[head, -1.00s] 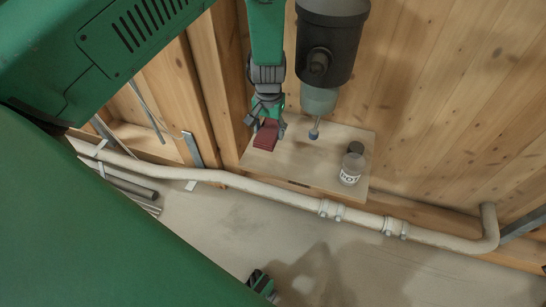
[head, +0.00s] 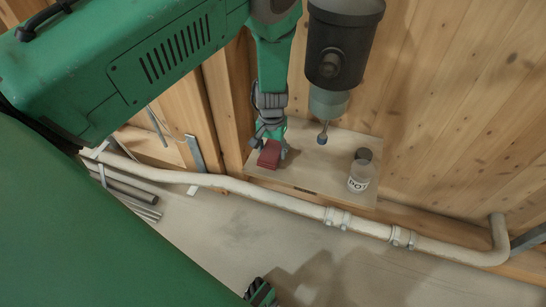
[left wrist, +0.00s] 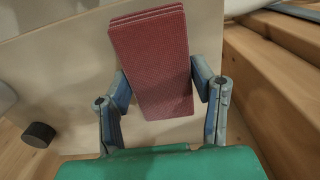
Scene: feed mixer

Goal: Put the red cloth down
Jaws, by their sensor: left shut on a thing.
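The red cloth (head: 269,154) is a folded block with layered edges. My left gripper (head: 270,143) is shut on it over the left part of the wooden shelf board (head: 318,161). In the left wrist view the cloth (left wrist: 150,62) sits between the two fingers (left wrist: 162,92), with the pale board (left wrist: 70,62) behind it. I cannot tell whether the cloth touches the board. Part of my right gripper (head: 260,292) shows at the bottom of the head view; its fingers are not clear.
A dark cylinder with a nozzle (head: 341,65) hangs above the board. A pale pipe (head: 280,205) runs below the board's front edge. The board's middle is bare.

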